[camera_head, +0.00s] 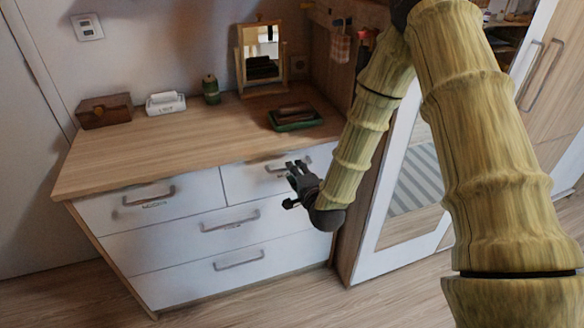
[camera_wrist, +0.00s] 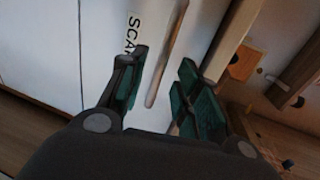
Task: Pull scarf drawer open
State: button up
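The white dresser's top right drawer (camera_head: 240,183) is shut, and its grey bar handle (camera_head: 276,167) is partly behind my gripper (camera_head: 291,183). In the wrist view a label (camera_wrist: 132,36) reading "SCA…" is on the white drawer front, its end hidden by a finger. A bar handle (camera_wrist: 170,45) runs beside the label. My gripper (camera_wrist: 165,58) is open, with the green-padded fingers on either side of the handle's line of sight. I cannot tell whether they touch it.
The top left drawer (camera_head: 115,213) and two wide lower drawers (camera_head: 180,237) are shut. A mirror (camera_head: 262,55), wooden box (camera_head: 104,110), white holder (camera_head: 165,103), green canister (camera_head: 211,90) and green tray (camera_head: 295,122) stand on top. A mirrored wardrobe door (camera_head: 412,180) is right. Floor in front is clear.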

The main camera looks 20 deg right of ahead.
jog(key=shift+x, duration=1.85)
grip_shut()
